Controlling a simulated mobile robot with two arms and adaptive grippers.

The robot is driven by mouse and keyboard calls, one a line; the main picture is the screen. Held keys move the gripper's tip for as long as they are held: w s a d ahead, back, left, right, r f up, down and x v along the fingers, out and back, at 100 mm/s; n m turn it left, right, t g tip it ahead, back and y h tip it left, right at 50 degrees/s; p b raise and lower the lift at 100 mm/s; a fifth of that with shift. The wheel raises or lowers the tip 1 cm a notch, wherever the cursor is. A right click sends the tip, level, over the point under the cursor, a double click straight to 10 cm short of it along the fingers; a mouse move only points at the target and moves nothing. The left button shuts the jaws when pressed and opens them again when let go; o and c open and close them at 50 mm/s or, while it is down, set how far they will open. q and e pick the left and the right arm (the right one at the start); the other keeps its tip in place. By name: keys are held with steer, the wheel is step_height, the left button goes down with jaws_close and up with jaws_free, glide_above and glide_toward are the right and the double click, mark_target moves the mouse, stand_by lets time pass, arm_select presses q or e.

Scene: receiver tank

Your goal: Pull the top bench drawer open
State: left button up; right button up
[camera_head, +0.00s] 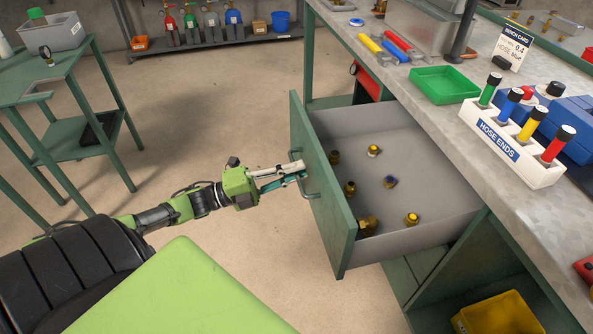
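The top bench drawer (400,226) is pulled well out from under the bench top. Its green front (326,192) faces left, and its grey inside holds several brass fittings (350,188). A bar handle (313,192) is on the outside of the front. My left gripper (301,173) reaches in from the left at the handle, its fingers close together on the bar. The fingertips are small here and partly hidden by the handle. My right gripper is not in view.
A yellow bin (497,314) is low under the bench. A green side table (60,75) stands at left. The floor between is clear.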

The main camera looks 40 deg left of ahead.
arm_select(q)
steer(key=v, duration=1.1)
steer(key=shift+s+a, duration=0.2)
steer(key=shift+f, duration=0.1)
